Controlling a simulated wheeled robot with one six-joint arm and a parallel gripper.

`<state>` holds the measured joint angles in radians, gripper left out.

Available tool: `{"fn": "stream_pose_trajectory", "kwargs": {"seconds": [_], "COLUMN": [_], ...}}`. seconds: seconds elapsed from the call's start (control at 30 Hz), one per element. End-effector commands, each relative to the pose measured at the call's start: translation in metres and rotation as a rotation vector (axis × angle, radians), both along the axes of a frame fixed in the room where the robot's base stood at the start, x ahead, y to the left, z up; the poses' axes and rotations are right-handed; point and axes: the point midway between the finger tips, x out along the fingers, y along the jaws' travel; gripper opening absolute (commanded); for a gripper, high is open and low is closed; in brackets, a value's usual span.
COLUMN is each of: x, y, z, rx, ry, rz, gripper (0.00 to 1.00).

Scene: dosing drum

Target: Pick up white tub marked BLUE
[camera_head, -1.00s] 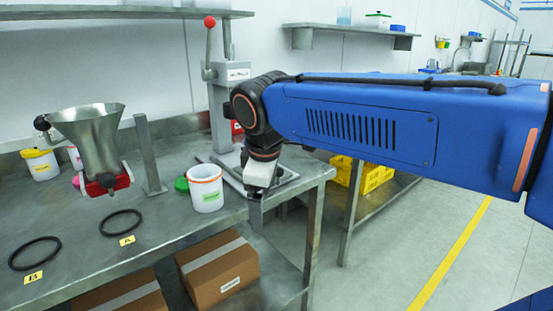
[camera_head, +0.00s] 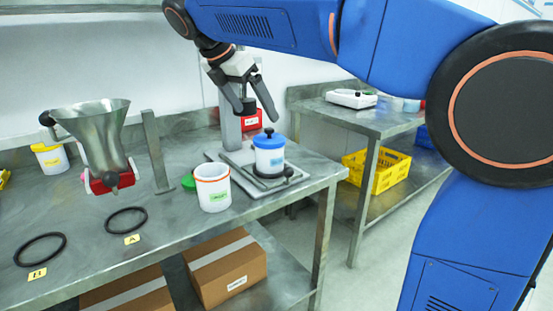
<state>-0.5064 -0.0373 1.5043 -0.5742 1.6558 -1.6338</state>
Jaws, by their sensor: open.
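A white tub with a blue lid and black knob (camera_head: 270,157) stands upright on the grey plate of the press stand. I cannot read any marking on it. My gripper (camera_head: 260,113) is open and empty, pointing down just above this tub, its fingers apart near the lid's knob. A second white tub (camera_head: 213,190), open with an orange rim and a green label, stands to the left on the bench. A white tub with a yellow lid (camera_head: 50,158) is at the far left.
A steel funnel (camera_head: 97,130) with a red base and an upright post (camera_head: 156,150) stand left. Two black rings (camera_head: 126,221) lie by tags A and B on the bench (camera_head: 180,240). A green lid (camera_head: 189,182) lies behind the open tub. A second table (camera_head: 350,115) is right.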

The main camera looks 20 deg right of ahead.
Motion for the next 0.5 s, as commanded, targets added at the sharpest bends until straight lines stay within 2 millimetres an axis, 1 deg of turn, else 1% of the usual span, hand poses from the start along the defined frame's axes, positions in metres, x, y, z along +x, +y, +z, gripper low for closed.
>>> {"fn": "stream_pose_trajectory", "kwargs": {"seconds": [0.5], "x": [0.022], "y": [-0.043], "z": [-0.075], "rx": [0.0], "ry": [0.001], "rz": [-0.004], "gripper": [0.94]}}
